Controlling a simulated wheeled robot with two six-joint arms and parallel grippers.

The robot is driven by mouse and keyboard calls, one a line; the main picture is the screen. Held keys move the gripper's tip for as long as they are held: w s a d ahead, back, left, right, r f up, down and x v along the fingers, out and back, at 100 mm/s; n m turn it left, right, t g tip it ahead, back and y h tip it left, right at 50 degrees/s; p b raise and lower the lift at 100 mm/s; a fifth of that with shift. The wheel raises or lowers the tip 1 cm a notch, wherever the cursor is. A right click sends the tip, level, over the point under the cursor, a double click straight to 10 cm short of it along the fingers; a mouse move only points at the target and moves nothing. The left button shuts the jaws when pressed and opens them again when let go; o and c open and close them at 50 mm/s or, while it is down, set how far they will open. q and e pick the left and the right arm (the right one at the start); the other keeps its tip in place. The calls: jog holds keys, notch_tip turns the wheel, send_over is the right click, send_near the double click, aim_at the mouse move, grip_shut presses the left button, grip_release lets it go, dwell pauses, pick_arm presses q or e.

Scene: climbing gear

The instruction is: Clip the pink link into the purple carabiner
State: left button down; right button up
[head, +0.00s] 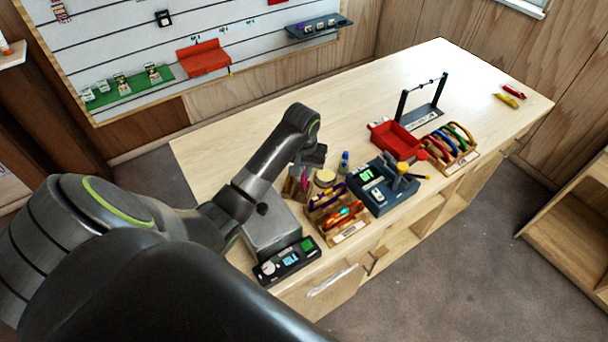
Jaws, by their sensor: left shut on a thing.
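My left gripper (300,187) reaches down over the near left part of the wooden bench. It is shut on a small upright pink piece, which I take to be the pink link (304,178); it shows only as a thin pink sliver between the dark fingers. The purple carabiner (328,196) sits at the back of a wooden rack (349,231), just right of the gripper. At this size I cannot tell whether link and carabiner touch, or how the carabiner's gate stands. My right gripper is not in view.
A grey device with a display (290,259) stands left of the rack. A dark blue station (393,201), a red tray (385,136), a rack of coloured carabiners (468,139) and a dark frame (426,115) stand further right. The bench's back middle is clear.

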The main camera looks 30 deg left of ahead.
pick_arm(q)
jog(key=shift+r, duration=2.25)
